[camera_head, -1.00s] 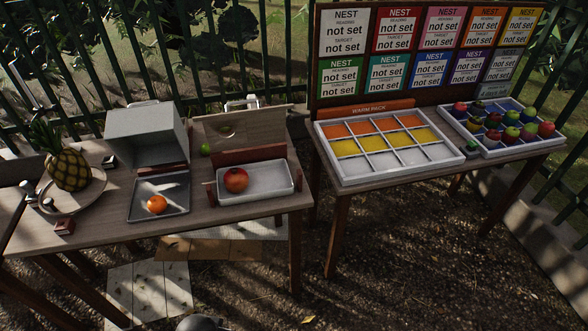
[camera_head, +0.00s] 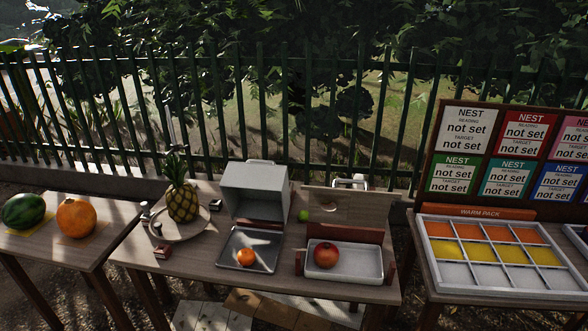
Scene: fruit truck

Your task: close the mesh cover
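A grey box-shaped cover (camera_head: 254,192) stands raised behind a shallow metal tray (camera_head: 262,264) on the middle table. It looks like the mesh cover, but I cannot make out mesh at this size. A small orange fruit (camera_head: 246,256) lies uncovered in the tray. To its right, a white tray (camera_head: 367,264) holds a red fruit (camera_head: 326,254), with an upright wooden panel (camera_head: 350,209) behind it. Neither of my grippers shows in the head view.
A pineapple (camera_head: 182,202) stands on a round board left of the cover. A watermelon (camera_head: 23,211) and a pumpkin-like orange fruit (camera_head: 76,218) sit on the left table. A compartment tray (camera_head: 424,243) is on the right table. A green fence (camera_head: 318,110) runs behind.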

